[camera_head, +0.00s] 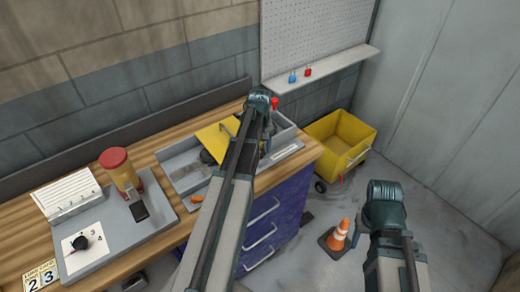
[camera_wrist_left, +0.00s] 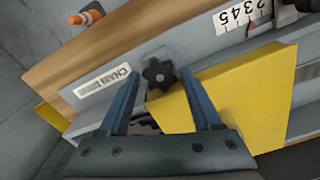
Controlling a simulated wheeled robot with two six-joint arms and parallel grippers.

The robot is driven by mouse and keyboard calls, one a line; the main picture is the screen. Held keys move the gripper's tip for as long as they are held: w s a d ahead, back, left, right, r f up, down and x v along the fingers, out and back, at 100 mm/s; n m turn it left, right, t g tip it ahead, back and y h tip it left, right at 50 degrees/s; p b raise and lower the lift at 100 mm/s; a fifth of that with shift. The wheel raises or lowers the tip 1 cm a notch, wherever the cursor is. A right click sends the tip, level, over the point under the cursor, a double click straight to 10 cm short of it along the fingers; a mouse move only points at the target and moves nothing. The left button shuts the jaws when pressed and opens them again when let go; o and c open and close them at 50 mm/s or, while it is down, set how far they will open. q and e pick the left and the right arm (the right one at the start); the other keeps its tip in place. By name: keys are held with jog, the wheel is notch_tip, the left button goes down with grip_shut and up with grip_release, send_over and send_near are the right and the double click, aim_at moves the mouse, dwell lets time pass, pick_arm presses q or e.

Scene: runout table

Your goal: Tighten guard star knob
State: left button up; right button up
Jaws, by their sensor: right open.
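The black star knob (camera_wrist_left: 158,74) sits on a grey bracket beside the yellow guard (camera_wrist_left: 235,98) in the left wrist view. My left gripper (camera_wrist_left: 159,82) is open, with one blue finger on each side of the knob and a visible gap to it. I cannot tell how deep the knob lies between the fingertips. In the head view the yellow guard (camera_head: 214,140) shows on the grey machine, but my left arm hides the knob there. My right gripper (camera_head: 384,192) is open and empty, over the floor at the right; its fingers are hard to make out.
A grey unit with a red-capped yellow cylinder (camera_head: 120,170) and a dial (camera_head: 80,243) stands left on the wooden bench (camera_head: 135,157). A yellow cart (camera_head: 340,140) and an orange cone (camera_head: 338,236) stand on the floor. A CHAIN label (camera_wrist_left: 103,84) is near the knob.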

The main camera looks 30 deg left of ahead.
aim_at(261, 153)
pick_arm(q)
jog(key=shift+r, duration=0.1)
notch_tip(261, 153, up, 14)
jog(key=p, duration=1.3)
jog(key=shift+f+p, duration=0.2)
jog(key=shift+p, duration=0.2)
jog(key=shift+o, duration=1.4)
jog(key=f+n+b, duration=0.2)
jog(key=f+b, duration=0.2)
jog(key=f+n+b, duration=0.2)
jog(key=f+b, duration=0.3)
jog(key=f+n+b, duration=0.2)
jog(key=f+b, duration=0.3)
jog(key=shift+d, duration=0.25)
jog(key=shift+r, duration=0.1)
jog(key=shift+c, duration=0.3)
